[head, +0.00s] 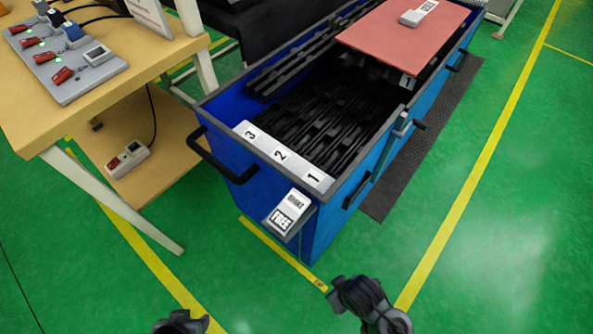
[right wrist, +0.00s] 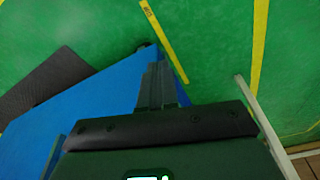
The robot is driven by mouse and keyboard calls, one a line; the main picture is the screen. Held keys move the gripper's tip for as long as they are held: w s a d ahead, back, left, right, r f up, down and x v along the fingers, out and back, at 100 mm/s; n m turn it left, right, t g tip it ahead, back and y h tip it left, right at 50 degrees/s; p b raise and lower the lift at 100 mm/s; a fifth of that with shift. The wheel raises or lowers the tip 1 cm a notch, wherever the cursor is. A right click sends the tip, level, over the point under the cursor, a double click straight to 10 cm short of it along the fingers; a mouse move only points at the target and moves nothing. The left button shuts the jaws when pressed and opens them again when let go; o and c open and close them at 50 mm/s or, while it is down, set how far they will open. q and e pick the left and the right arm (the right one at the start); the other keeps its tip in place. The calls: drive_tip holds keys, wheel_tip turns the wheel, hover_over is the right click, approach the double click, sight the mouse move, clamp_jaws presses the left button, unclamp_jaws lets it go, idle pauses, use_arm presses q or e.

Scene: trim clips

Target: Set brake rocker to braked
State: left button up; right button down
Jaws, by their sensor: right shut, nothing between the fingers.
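The brake rocker (head: 290,212) is a white, two-part switch on a grey bracket at the near end of the blue cart (head: 335,205). Its lower half reads FREE. Its upper half carries a smaller dark label and looks set at a different angle; I cannot tell surely which half is pressed. My right gripper (head: 337,287) is below and right of the rocker in the head view, apart from it. Its fingers (right wrist: 160,85) are shut and empty in the right wrist view, where the rocker does not show. My left gripper (head: 180,322) is only partly visible at the bottom edge; its jaw is unclear.
The cart holds black trim strips (head: 315,115) behind a strip numbered 1 to 3. A black handle (head: 215,165) sticks out at its near left. A red board (head: 405,32) lies over its far part. A wooden bench (head: 150,60) stands left.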

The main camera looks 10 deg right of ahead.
drive_tip(key=w+a+r+n+p, duration=0.1)
drive_tip(key=w+a+r+p, duration=0.15)
drive_tip(key=r+p, duration=0.95)
drive_tip(key=w+a+r+n+p, duration=0.15)
drive_tip(key=a+r+p, duration=0.25)
drive_tip(key=r+p, duration=0.75)
wheel_tip(320, 180, up, 23)
drive_tip(key=t+p, duration=0.1)
drive_tip(key=p, duration=1.9)
hover_over(294, 199)
drive_tip(key=s, duration=0.4)
drive_tip(key=shift+s+d+f+n, duration=0.1)
drive_tip(key=shift+s+d+n, duration=0.1)
drive_tip(key=shift+d+n, duration=0.15)
drive_tip(key=b+x, duration=0.1)
drive_tip(key=x, duration=0.5)
drive_tip(key=b+x, duration=0.1)
drive_tip(key=x, duration=0.5)
drive_tip(key=shift+d+f, duration=0.2)
drive_tip(key=shift+f, duration=0.2)
drive_tip(key=shift+w+d+f, duration=0.1)
drive_tip(key=shift+f, duration=0.5)
drive_tip(key=shift+r+y+p, duration=0.1)
drive_tip(key=shift+y+p, duration=0.2)
drive_tip(key=shift+p, duration=0.1)
drive_tip(key=shift+w+d, duration=0.1)
